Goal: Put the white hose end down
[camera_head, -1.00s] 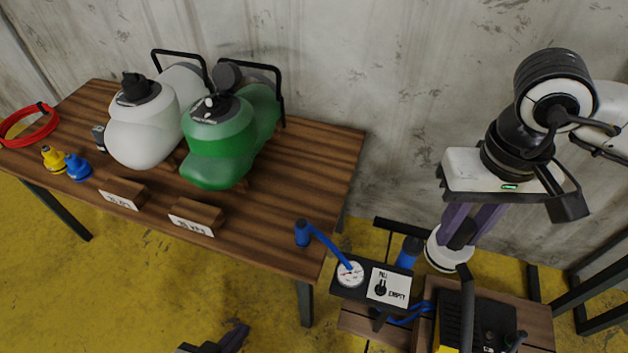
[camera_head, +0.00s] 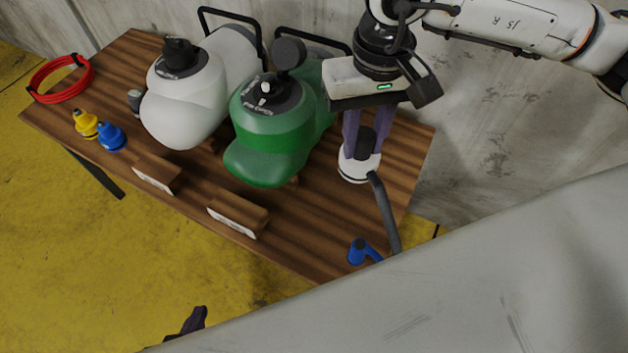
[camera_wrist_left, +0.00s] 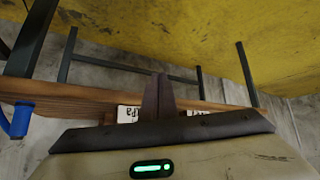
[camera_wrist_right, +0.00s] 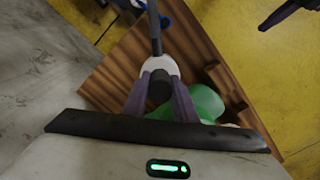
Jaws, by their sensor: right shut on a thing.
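The white hose end (camera_head: 357,170), a round white piece with a black middle, hangs from my right gripper (camera_head: 362,150). My right gripper is shut on it, over the right end of the wooden table (camera_head: 412,150). I cannot tell whether it touches the table. The grey hose (camera_head: 385,210) runs down from it. In the right wrist view the white hose end (camera_wrist_right: 160,66) sits between the purple fingers. My left gripper (camera_head: 193,322) is empty in front of the table; its fingers (camera_wrist_left: 158,98) are together in the left wrist view.
A green container (camera_head: 270,135) stands just left of my right gripper, a white one (camera_head: 185,105) beyond it. Blue and yellow caps (camera_head: 110,137), a red hose ring (camera_head: 62,78) and two label blocks (camera_head: 238,214) are further left. A blue fitting (camera_head: 362,252) is at the front edge.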

